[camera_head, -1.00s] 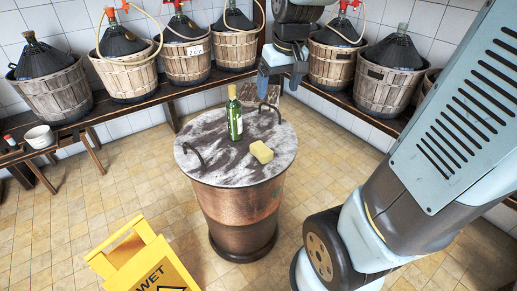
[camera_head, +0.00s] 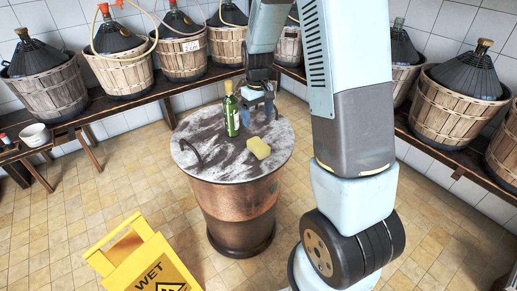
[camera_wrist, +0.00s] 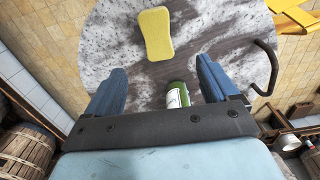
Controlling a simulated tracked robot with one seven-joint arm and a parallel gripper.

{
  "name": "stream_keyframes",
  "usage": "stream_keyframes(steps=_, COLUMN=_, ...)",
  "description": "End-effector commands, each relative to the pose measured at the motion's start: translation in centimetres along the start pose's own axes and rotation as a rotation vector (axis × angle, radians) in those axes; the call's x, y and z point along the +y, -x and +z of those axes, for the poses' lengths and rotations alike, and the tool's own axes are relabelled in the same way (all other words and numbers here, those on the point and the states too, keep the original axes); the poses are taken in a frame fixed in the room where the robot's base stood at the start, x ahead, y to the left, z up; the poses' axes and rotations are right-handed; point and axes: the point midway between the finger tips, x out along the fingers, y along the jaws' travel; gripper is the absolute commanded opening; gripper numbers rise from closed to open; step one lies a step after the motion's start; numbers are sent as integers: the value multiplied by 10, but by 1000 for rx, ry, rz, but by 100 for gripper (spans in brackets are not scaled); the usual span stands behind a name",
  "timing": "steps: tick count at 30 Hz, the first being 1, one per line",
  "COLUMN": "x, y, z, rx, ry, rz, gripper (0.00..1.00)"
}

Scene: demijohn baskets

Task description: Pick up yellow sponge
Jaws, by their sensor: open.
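The yellow sponge (camera_head: 259,148) lies on the round, marbled top of a copper drum (camera_head: 277,150), towards its right side. In the wrist view the sponge (camera_wrist: 156,34) lies beyond my fingertips, apart from them. A green bottle (camera_head: 231,112) with a pale label stands upright on the drum top, left of the sponge. In the wrist view the bottle (camera_wrist: 178,95) shows between my fingers, partly hidden by the gripper body. My gripper (camera_head: 257,112) is open and empty, behind and above the sponge and close to the bottle. Its two blue fingers also show in the wrist view (camera_wrist: 163,80).
Dark curved handles (camera_head: 189,149) stand up from the drum's rim. A yellow wet-floor sign (camera_head: 142,262) stands at front left. Benches with basketed demijohns (camera_head: 182,47) line the walls. The drum top around the sponge is mostly clear.

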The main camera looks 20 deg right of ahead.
Motion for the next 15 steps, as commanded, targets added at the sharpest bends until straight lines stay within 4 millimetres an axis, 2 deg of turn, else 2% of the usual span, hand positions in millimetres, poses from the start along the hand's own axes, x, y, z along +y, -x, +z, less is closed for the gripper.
stream_keyframes(steps=5, x=0, y=-16, z=-1, rx=-7, ry=2, rz=-1, gripper=87)
stream_keyframes(steps=15, x=1, y=-71, z=0, rx=-7, ry=2, rz=-1, gripper=87)
